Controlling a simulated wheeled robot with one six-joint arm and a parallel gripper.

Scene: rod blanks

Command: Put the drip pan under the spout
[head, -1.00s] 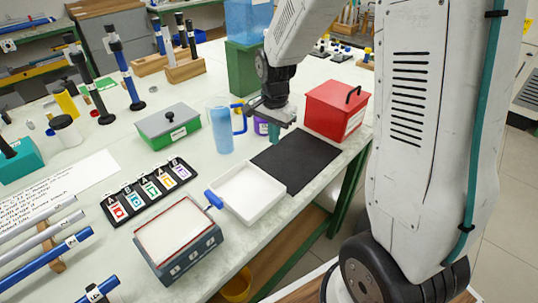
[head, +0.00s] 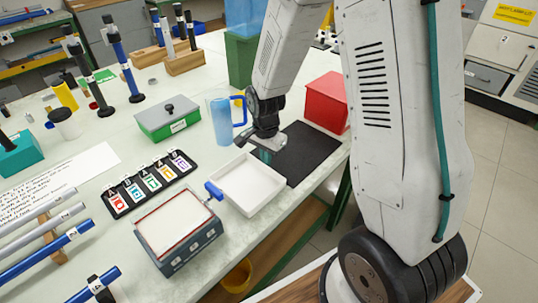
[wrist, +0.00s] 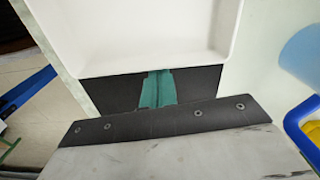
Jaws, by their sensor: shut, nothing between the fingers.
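A white, shallow, empty pan (head: 247,183), which I take for the drip pan, lies flat near the table's front edge, beside a black mat (head: 308,150). It also shows at the top of the wrist view (wrist: 150,30). My gripper (head: 266,154) points down over the mat, just beyond the pan's far right edge. In the wrist view its teal fingers (wrist: 155,88) are together and empty, close to the pan's rim; I cannot tell whether they touch it. A blue tank (head: 243,20) stands on a green stand (head: 242,68) at the back. No spout shows clearly; my arm hides part of that area.
A blue jug (head: 219,118) stands left of my gripper. A red box (head: 326,102) is right, beyond the mat. A green-sided box (head: 168,118) stands farther back.

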